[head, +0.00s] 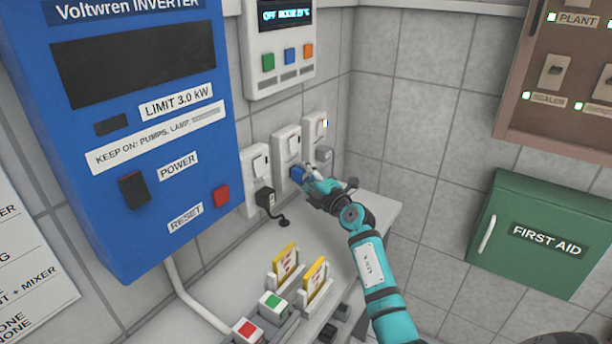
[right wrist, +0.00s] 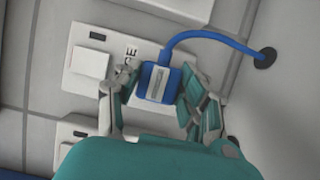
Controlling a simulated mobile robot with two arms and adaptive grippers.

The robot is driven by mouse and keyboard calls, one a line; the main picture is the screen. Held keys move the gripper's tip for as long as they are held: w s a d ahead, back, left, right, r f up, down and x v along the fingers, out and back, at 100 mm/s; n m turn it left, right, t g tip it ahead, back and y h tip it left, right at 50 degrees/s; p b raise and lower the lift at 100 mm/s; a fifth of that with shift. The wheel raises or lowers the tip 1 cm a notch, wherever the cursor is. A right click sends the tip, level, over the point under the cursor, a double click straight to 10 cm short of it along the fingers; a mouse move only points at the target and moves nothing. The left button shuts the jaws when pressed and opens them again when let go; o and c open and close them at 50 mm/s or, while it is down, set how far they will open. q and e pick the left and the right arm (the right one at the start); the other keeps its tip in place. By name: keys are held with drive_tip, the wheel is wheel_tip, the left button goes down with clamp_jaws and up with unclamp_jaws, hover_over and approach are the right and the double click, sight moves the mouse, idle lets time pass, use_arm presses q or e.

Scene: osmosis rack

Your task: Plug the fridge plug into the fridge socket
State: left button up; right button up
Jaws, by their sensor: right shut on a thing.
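My right gripper (head: 309,183) is shut on a blue plug (head: 297,174), at the lower part of the middle wall socket (head: 285,158). In the right wrist view the blue plug (right wrist: 157,83) sits between the two fingers of the gripper (right wrist: 150,92), in front of a white socket plate (right wrist: 90,38). Its blue cable (right wrist: 205,36) runs to a dark round wall outlet. A label on the plate is partly hidden, so I cannot read it fully. I cannot tell whether the plug is seated.
A black plug (head: 266,198) is in the left socket, and a grey one (head: 323,154) is at the right socket. The blue inverter box (head: 110,215) juts out on the left. Yellow cards (head: 285,262) stand on the shelf below. A green first aid box (head: 530,270) hangs on the right.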

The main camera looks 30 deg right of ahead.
drive_tip(key=shift+w+a, duration=0.15)
drive_tip(key=shift+w, duration=0.3)
drive_tip(key=o, duration=1.2)
drive_tip(key=shift+s+f, duration=0.1)
drive_tip(key=shift+s, duration=0.45)
drive_tip(key=s, duration=1.1)
drive_tip(key=shift+a, duration=0.1)
